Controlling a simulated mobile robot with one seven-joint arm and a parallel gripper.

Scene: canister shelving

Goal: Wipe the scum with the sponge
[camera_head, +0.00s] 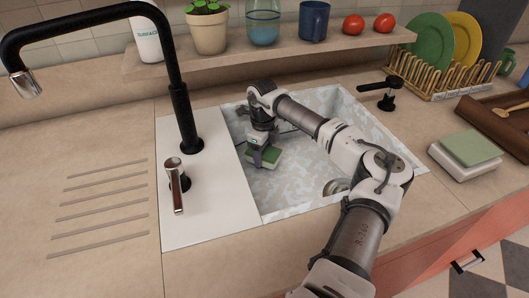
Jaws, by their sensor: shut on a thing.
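The sponge (265,158), with a green top and a pale lower side, is inside the sink toward its left wall. My gripper (258,155) is shut on the sponge and points down into the sink. The sponge appears at or close to the sink floor; I cannot tell whether it touches. The sink (300,182) has pale whitish-grey patches over its floor and walls, which look like the scum (285,190). My arm crosses over the right part of the sink and hides some of it.
A black tap (180,105) arches at left, with a lever (175,180) in front of it. A shelf (290,58) with a plant, cups and tomatoes runs behind the sink. A green-topped block (468,150) and a dish rack (440,78) stand at right. The left counter is clear.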

